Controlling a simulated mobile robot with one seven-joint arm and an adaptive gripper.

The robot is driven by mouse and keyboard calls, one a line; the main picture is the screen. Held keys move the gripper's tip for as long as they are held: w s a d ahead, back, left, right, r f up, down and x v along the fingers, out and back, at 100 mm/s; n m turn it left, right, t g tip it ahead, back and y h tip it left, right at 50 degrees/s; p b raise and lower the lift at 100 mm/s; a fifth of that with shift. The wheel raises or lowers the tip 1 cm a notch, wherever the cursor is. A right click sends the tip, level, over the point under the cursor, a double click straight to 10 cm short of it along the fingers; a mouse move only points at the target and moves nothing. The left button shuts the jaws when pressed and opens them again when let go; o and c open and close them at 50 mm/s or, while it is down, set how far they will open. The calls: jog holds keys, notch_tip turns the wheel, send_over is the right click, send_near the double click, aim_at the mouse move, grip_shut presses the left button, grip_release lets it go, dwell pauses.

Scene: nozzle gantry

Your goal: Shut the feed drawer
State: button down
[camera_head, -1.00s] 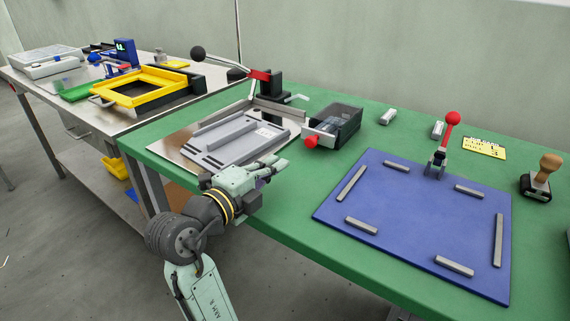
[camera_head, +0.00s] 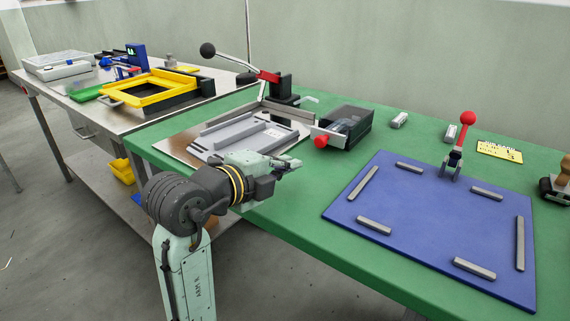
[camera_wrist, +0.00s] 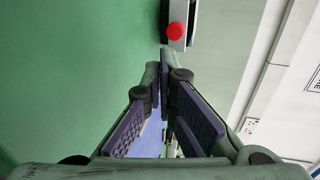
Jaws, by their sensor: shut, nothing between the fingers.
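The feed drawer is in a dark box with a see-through top (camera_head: 347,125), standing on the green table. Its pale grey front (camera_head: 326,135) carries a red knob (camera_head: 320,142) and faces the front left. The front appears to stand a little out from the box. In the wrist view the red knob (camera_wrist: 175,32) shows at the top, just beyond my fingertips, with a strip of the pale front (camera_wrist: 192,22). My gripper (camera_head: 297,164) is shut and empty, just in front of and below the knob in the head view. It looks apart from the knob.
A grey slotted fixture (camera_head: 240,140) lies on a metal plate left of the drawer, behind my gripper. A lever with a black ball (camera_head: 208,50) rises behind it. A blue mat (camera_head: 430,222) with grey bars and a red-knobbed clamp (camera_head: 467,118) lies right. Green tabletop between is clear.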

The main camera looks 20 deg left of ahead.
jog(key=x, duration=0.3)
jog(key=p+x, duration=0.1)
jog(key=x, duration=0.3)
jog(key=r+p+x, duration=0.1)
jog(key=x, duration=0.2)
jog(key=shift+w+d, duration=0.15)
jog(key=shift+w, duration=0.25)
jog(key=shift+w, duration=0.1)
